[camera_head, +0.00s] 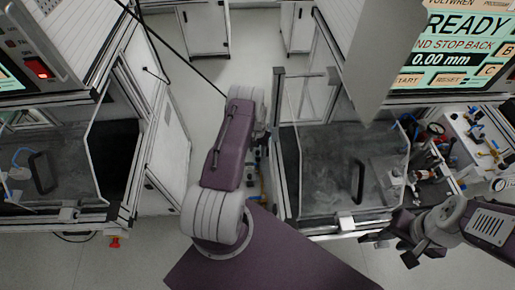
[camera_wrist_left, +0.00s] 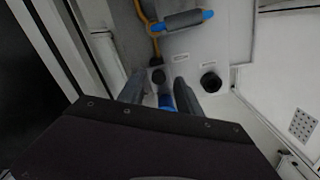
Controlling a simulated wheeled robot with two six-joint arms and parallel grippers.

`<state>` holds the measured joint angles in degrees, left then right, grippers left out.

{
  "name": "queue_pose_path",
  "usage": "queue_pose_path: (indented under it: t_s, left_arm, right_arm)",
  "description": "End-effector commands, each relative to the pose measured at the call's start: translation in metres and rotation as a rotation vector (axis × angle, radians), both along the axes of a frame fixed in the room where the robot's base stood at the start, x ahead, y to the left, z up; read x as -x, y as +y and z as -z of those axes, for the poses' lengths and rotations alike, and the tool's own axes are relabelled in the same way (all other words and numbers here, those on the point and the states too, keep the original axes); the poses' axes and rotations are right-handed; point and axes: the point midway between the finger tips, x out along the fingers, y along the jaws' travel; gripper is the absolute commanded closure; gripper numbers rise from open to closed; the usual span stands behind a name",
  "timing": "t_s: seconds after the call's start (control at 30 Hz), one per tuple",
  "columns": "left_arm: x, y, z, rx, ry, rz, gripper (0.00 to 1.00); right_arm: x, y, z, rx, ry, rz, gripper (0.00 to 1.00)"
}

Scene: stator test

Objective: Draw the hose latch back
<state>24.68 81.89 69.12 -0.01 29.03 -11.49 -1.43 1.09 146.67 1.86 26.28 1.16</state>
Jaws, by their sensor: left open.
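My left gripper (camera_wrist_left: 160,92) is open in the left wrist view, its two grey fingers pointing at a pale panel. A small blue part (camera_wrist_left: 166,102) shows between the fingers, partly hidden by the gripper body. I cannot tell whether it is the hose latch or whether the fingers touch it. A yellow hose (camera_wrist_left: 156,50) runs down the panel toward a black round fitting (camera_wrist_left: 157,76) just beyond the fingertips. In the head view my left arm hides the left gripper. My right gripper (camera_head: 405,250) hangs at the lower right, away from the panel; its jaw state is unclear.
A grey cylinder with blue ends (camera_wrist_left: 180,21) crosses the panel's top, and a black port (camera_wrist_left: 210,82) lies right of the fingers. The head view shows a clear-covered test cabinet (camera_head: 335,165), a READY screen (camera_head: 455,50), and a left cabinet (camera_head: 60,170).

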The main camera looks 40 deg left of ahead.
Motion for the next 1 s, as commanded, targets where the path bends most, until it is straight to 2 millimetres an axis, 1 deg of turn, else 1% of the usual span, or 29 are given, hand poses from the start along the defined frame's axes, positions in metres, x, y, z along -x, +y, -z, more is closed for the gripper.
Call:
queue_pose_path:
  t_s: [0.1,0.27,0.3,0.33,0.37,0.4,0.43,1.0]
  left_arm:
    - [0.0000,-0.0002,0.0043,0.000,0.000,0.000,0.58]
    - [-0.0002,-0.0002,0.0044,0.000,-0.001,0.000,0.58]
    - [-0.0002,-0.0002,0.0043,0.000,-0.001,0.000,0.64]
    - [-0.0002,-0.0002,0.0042,0.000,-0.001,0.000,0.72]
    - [-0.0002,-0.0002,0.0042,0.000,-0.001,0.000,0.81]
    - [-0.0002,-0.0002,0.0041,0.000,-0.001,0.000,0.92]
    - [-0.0002,-0.0002,0.0041,0.000,-0.001,0.000,1.00]
    - [-0.0006,0.0001,0.0034,0.000,-0.001,0.000,1.00]
  right_arm:
    - [0.0001,0.0000,-0.0008,0.000,0.000,0.000,0.64]
    - [0.0001,0.0000,-0.0005,0.000,0.000,0.000,0.64]
    - [0.0001,-0.0001,-0.0005,0.000,0.000,0.000,0.64]
    - [0.0001,-0.0001,-0.0005,0.000,0.000,0.000,0.64]
    - [0.0001,0.0000,-0.0005,0.000,0.000,0.000,0.64]
    - [0.0001,0.0000,-0.0005,0.000,0.000,0.000,0.64]
    - [0.0001,0.0000,-0.0005,0.000,0.000,0.000,0.64]
    - [0.0001,0.0000,-0.0006,0.000,0.000,0.000,0.64]
